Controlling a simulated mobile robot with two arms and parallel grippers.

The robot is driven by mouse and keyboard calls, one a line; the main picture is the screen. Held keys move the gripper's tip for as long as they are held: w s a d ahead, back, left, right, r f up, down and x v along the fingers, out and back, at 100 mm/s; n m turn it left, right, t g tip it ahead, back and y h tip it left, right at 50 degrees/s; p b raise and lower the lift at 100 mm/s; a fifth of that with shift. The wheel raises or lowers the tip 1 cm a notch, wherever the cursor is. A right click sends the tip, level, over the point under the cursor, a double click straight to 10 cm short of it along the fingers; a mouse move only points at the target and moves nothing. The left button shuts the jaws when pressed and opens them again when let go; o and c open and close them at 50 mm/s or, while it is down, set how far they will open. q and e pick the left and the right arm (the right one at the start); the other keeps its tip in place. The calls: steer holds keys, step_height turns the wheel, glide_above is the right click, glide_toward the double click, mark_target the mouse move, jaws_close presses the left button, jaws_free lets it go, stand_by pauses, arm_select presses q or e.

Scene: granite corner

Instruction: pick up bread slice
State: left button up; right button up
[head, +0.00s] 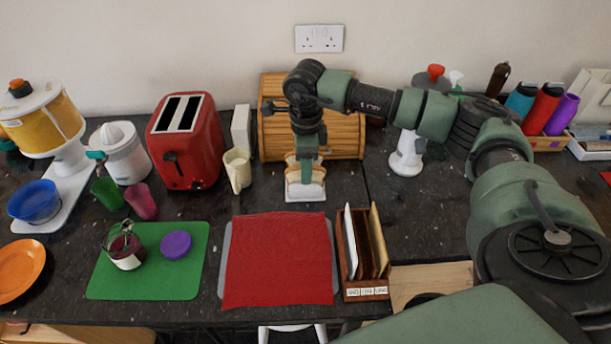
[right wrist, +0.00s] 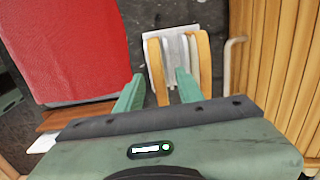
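Two tan-crusted bread slices stand upright in a white rack (head: 305,197), below the jointed wooden bread box's front. In the right wrist view the left bread slice (right wrist: 158,72) and the right bread slice (right wrist: 204,64) stand on either side of the rack's pale middle (right wrist: 178,47). My right gripper (head: 305,177) points down at the rack. In the right wrist view my right gripper (right wrist: 158,92) is open, one finger left of the left slice and the other between the slices. I cannot tell whether either finger touches bread. My left gripper is not in view.
The ribbed wooden bread box (head: 342,137) stands close behind the rack. A cream jug (head: 238,170) and a red toaster (head: 187,145) are to the left. A red cloth (head: 278,262) and a wooden sorter (head: 352,275) lie in front. Dark counter is free right of the rack.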

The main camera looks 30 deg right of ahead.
steer(key=shift+f, duration=0.15)
steer(key=shift+c, duration=0.4)
jaws_close()
step_height(320, 180, up, 20)
steer(key=b, duration=0.3)
